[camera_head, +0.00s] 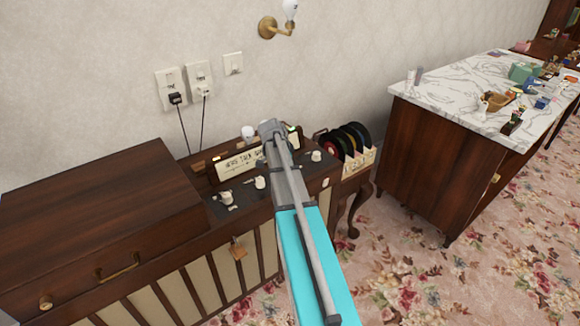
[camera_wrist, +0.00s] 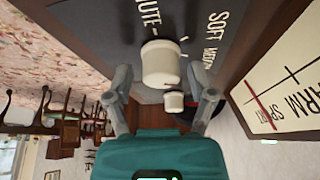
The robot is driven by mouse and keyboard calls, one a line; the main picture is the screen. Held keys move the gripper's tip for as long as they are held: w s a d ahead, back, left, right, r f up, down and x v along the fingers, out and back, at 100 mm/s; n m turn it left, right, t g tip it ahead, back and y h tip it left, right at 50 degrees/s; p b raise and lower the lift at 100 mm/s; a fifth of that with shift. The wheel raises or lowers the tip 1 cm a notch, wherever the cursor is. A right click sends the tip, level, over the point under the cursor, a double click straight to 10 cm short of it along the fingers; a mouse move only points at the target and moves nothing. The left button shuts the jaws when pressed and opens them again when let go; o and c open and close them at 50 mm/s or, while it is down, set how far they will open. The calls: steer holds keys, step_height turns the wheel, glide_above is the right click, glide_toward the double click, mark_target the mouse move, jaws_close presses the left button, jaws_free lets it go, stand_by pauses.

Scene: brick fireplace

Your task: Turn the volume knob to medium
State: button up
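The volume knob (camera_wrist: 161,62) is a cream cylinder on a dark panel (camera_wrist: 105,22) marked "MUTE", "SOFT" and a partly cut-off word like "MEDIUM" in the wrist view. My gripper (camera_wrist: 160,76) is open, with one grey finger on each side of the knob. I cannot tell whether either finger touches it. The knob's pointer is not clear. A second, smaller-looking cream knob (camera_wrist: 174,102) shows beyond it. In the head view my arm reaches over the wooden console (camera_head: 150,240) and hides the volume knob. My gripper's fingertips are not clear there.
Other cream knobs (camera_head: 260,183) sit along the console panel. A lit dial (camera_head: 238,164) stands behind them, also close at right in the wrist view. A record rack (camera_head: 345,150) is at the console's right end. A marble-topped cabinet (camera_head: 440,100) stands farther right.

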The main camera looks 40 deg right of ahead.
steer(key=shift+n, duration=0.3)
stand_by(0.4)
